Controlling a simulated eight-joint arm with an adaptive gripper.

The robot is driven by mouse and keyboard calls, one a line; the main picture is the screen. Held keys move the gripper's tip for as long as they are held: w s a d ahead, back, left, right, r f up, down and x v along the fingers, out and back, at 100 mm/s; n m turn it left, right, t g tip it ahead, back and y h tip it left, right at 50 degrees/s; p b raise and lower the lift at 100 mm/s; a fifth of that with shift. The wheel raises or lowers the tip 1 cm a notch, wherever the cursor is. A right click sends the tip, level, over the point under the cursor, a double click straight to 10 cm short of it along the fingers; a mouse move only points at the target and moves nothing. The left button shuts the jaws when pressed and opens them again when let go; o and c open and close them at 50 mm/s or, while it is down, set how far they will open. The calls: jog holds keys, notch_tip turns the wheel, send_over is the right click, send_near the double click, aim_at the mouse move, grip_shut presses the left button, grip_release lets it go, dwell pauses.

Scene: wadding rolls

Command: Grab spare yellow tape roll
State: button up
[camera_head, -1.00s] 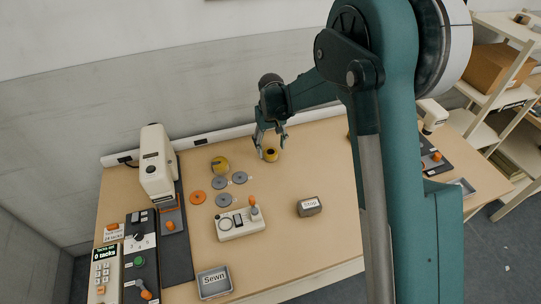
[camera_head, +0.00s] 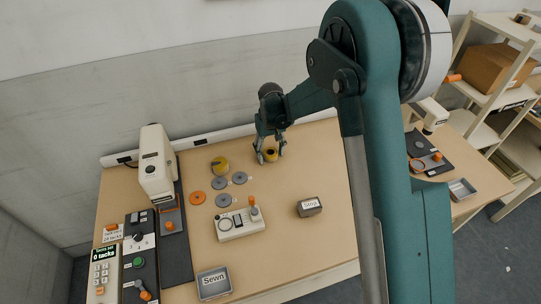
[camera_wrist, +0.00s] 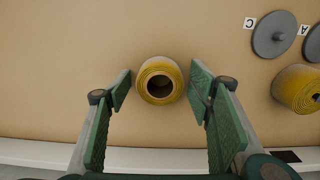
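A yellow roll (camera_head: 270,154) with a dark hollow core stands on the tan table near the back edge. In the wrist view the same roll (camera_wrist: 177,93) sits between the two green-padded fingers of my gripper (camera_wrist: 160,88). My gripper is open, with a gap of bare table on each side of the roll. In the head view my gripper (camera_head: 271,158) is down at the roll, its fingers on either side. A second yellow roll (camera_head: 219,164) stands further left, and shows at the right edge of the wrist view (camera_wrist: 298,90).
Several discs, grey (camera_head: 240,178) and orange (camera_head: 197,198), lie left of my gripper. A white control box (camera_head: 238,224), a "Stop" block (camera_head: 309,207) and a "Sewn" tray (camera_head: 214,283) are nearer the front. A white machine (camera_head: 156,165) stands left. A rail runs along the back edge.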

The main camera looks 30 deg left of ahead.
aim_at(270, 152)
jog(key=c, duration=0.7)
jog(key=shift+o, duration=0.2)
jog(key=shift+r, duration=0.15)
notch_tip(270, 152, up, 10)
jog(key=shift+f+p, duration=0.15)
jog(key=shift+p, duration=0.4)
